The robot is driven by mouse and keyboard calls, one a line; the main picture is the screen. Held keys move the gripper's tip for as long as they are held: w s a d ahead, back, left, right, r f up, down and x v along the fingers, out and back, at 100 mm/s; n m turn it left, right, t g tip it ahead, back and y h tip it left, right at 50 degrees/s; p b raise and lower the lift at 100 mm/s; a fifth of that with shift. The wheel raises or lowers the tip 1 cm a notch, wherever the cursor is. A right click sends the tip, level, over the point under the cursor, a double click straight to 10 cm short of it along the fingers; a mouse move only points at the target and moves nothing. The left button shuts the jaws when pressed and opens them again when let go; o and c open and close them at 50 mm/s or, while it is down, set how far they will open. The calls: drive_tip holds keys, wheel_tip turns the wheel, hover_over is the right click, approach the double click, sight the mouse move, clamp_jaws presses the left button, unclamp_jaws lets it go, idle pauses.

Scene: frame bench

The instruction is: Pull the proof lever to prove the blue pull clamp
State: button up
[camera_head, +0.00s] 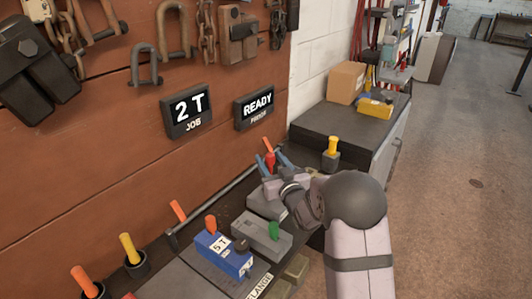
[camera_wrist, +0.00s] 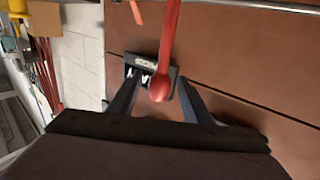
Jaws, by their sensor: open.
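The proof lever appears to be the red rod with a round knob (camera_wrist: 162,70) in the wrist view; its red tip also shows in the head view (camera_head: 270,160). My gripper (camera_head: 273,163) is open, with one finger on each side of the red lever; it also shows in the wrist view (camera_wrist: 158,98). Contact with the lever cannot be told. A blue clamp (camera_head: 222,257) with a white "5 T" label and an orange knob sits on the bench at the front. My gripper is beyond it, to the right.
A grey block with a green knob (camera_head: 262,240) stands beside the blue clamp. Wall signs read "2 T JOB" (camera_head: 187,112) and "READY PROOF" (camera_head: 254,107). A rail (camera_head: 212,201) with orange handles runs along the wall. A yellow-topped post (camera_head: 332,150) stands right of my gripper.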

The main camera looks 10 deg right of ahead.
drive_tip(key=shift+w+a+p, duration=0.2)
drive_tip(key=shift+w+p, duration=0.05)
drive_tip(key=shift+w, duration=0.7)
drive_tip(key=shift+w+a+p, duration=0.2)
drive_tip(key=shift+w, duration=0.75)
clamp_jaws()
